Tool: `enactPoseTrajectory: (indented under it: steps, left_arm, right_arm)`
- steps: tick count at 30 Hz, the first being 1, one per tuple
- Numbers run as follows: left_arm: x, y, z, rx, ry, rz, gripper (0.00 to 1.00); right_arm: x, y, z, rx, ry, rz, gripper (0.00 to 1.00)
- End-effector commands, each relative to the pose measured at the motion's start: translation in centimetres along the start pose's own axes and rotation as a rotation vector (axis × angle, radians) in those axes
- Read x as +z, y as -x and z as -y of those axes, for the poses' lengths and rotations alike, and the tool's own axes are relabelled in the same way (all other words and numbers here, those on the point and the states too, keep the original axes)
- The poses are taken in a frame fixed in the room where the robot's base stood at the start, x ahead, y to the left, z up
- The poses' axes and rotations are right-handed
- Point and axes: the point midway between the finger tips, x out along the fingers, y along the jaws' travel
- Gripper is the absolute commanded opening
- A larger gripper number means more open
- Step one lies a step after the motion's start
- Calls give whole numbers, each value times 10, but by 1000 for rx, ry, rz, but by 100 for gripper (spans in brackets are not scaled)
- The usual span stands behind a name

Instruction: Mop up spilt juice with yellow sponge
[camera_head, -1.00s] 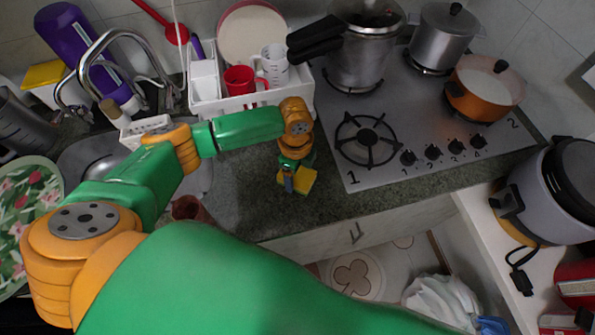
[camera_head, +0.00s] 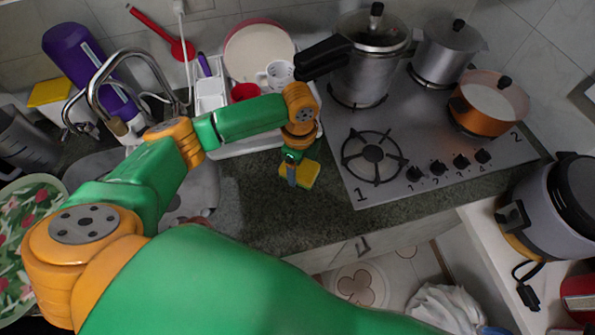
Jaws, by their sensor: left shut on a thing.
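The yellow sponge (camera_head: 312,172) is at the counter, between the dish rack and the stove. My left gripper (camera_head: 291,182) points down and is shut on it. The gripper hides part of the sponge, and I cannot tell whether the sponge touches the counter. My right gripper is not in view.
A white dish rack (camera_head: 212,95) with a red cup (camera_head: 244,91) stands behind the gripper. The stove (camera_head: 345,180) is close on the right. The sink (camera_head: 205,190) is on the left, partly behind my arm. A rice cooker (camera_head: 540,210) stands far right.

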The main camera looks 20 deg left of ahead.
Motion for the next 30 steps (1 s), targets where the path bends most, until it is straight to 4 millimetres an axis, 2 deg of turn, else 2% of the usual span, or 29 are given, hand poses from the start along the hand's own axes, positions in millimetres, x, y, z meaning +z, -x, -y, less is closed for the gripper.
enactPoseTrajectory:
  steps: [7,12,30]
  left_arm:
    - [1,23,7,-2,6,0,13]
    - [1,32,9,0,8,-1,13]
    - [1,32,9,0,8,-1,13]
  right_arm:
    - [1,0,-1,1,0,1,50]
    - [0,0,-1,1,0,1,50]
    - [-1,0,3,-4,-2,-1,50]
